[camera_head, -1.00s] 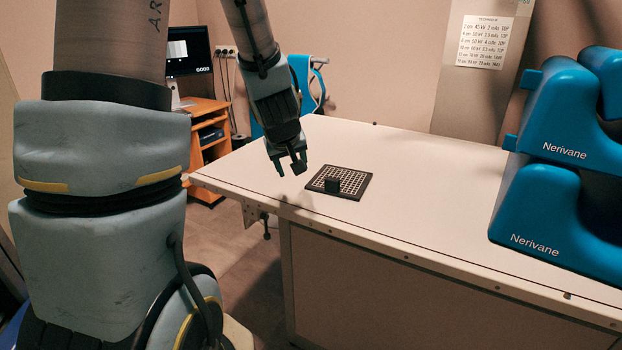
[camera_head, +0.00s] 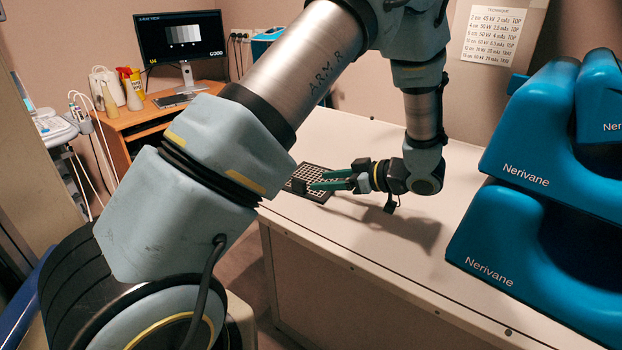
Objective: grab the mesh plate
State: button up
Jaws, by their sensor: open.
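The mesh plate (camera_head: 313,170) is a flat dark square with a pale grid of holes. It lies flat on the white table, partly hidden behind my arm and fingers. A small black block (camera_head: 299,186) stands on it. My gripper (camera_head: 319,180) is turned sideways, with its green fingers pointing left and parted. In the picture the fingers overlap the plate's right part, close to the block. I cannot tell whether they touch the plate or the block.
The white table (camera_head: 400,285) is clear in front and behind my forearm. Large blue Nerivane units (camera_head: 530,240) stand stacked at the right. A wooden desk (camera_head: 140,118) with a monitor (camera_head: 181,35) is at the back left.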

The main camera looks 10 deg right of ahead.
aim_at(306, 182)
jog(key=shift+x, duration=0.75)
jog(key=p+x, duration=0.2)
jog(key=x, duration=0.2)
jog(key=shift+a+p, duration=0.35)
jog(key=shift+a, duration=0.1)
jog(key=shift+w+a+f, duration=0.2)
jog(key=shift+f, duration=0.1)
grip_shut()
